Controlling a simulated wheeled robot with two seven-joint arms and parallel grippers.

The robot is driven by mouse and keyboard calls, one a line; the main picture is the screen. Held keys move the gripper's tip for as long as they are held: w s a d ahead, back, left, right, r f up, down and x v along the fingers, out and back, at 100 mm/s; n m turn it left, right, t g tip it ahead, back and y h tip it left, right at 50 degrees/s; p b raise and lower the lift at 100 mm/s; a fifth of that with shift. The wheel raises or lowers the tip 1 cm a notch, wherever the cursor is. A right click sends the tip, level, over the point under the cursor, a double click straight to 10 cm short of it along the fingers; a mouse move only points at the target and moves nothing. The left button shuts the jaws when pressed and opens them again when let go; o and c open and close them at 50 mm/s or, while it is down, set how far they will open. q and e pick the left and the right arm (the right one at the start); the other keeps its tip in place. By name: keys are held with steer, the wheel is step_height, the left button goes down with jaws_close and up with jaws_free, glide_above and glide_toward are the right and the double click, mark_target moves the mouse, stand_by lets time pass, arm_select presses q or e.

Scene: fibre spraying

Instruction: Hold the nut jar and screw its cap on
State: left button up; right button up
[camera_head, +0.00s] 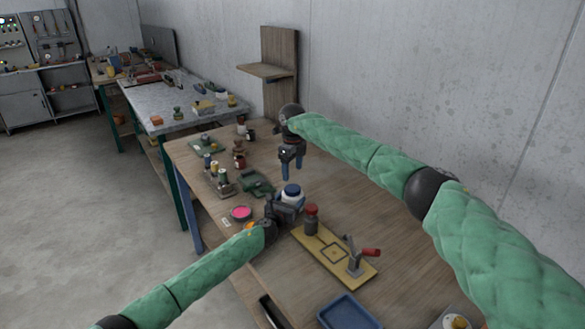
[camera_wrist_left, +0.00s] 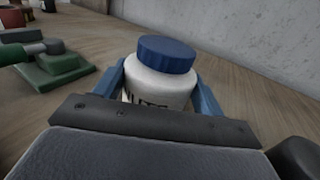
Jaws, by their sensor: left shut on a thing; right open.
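The white nut jar (camera_head: 293,200) stands upright on the wooden table, its dark lettering partly visible in the left wrist view (camera_wrist_left: 158,88). Its blue cap (camera_head: 292,188) sits on top of the jar, also clear in the left wrist view (camera_wrist_left: 167,54). I cannot tell how tight the cap is. My left gripper (camera_head: 287,207) is shut on the jar's body, with a blue finger on each side below the cap.
A yellow board (camera_head: 332,257) with a red-handled clamp (camera_head: 357,262) and a red-capped jar (camera_head: 311,218) lies to the right. A pink dish (camera_head: 241,213) and green tool (camera_head: 256,184) lie left. A blue tray (camera_head: 348,312) is at the front. The table's back right is clear.

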mark_target(293, 188)
steer(key=shift+f, duration=3.75)
steer(key=c, duration=1)
steer(key=o, duration=1.2)
steer(key=shift+c, duration=0.2)
step_height(293, 188, up, 12)
